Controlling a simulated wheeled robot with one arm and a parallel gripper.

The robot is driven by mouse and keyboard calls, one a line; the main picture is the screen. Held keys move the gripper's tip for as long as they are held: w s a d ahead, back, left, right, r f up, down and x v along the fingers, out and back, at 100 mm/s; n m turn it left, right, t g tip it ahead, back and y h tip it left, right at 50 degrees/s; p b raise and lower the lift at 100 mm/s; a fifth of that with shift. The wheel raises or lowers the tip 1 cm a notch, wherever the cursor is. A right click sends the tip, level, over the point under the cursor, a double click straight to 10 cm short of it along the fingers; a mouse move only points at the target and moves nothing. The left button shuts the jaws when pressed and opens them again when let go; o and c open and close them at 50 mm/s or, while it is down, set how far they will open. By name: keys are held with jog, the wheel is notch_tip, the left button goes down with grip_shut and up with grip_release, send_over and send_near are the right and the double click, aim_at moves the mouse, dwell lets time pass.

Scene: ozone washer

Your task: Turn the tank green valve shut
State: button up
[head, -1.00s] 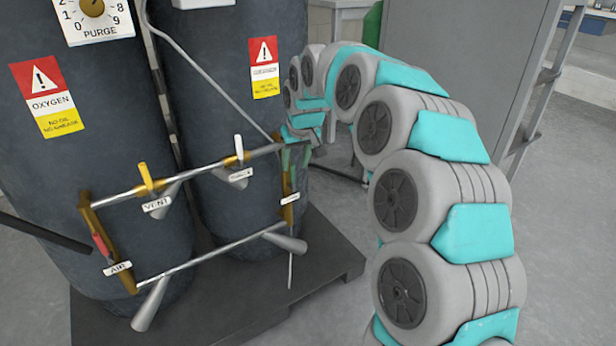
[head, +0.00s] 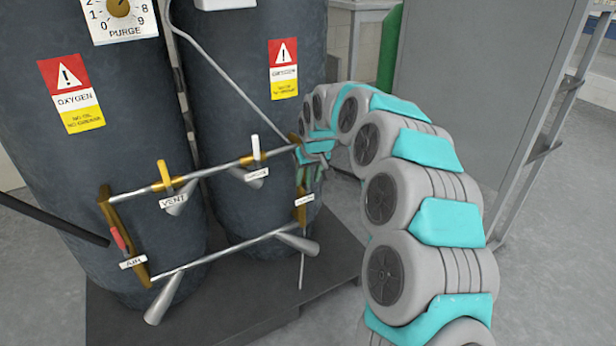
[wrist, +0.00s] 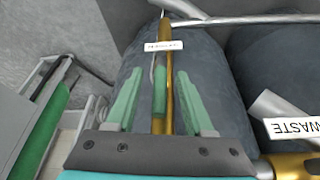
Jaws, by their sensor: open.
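The green valve handle (wrist: 160,88) is a slim green bar along a brass upright pipe (wrist: 168,70) on the tank rig. In the wrist view it lies roughly lengthwise between the two pale green fingers of my gripper (wrist: 161,76). My gripper is open, with gaps on both sides of the handle. A white label (wrist: 163,46) sits above it. In the head view my gripper (head: 309,174) is at the right end of the pipe frame; the brass upright (head: 301,214) shows below it. The green handle cannot be told apart from my fingers there.
Two dark tanks (head: 90,200) stand behind the pipes on a dark pallet (head: 230,315). A yellow vent handle (head: 165,174), a white handle (head: 256,148) and a red air handle (head: 118,240) are on the same frame. A grey cabinet (head: 480,80) stands to the right.

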jog(key=shift+c, duration=0.4)
grip_shut()
dwell(0.9)
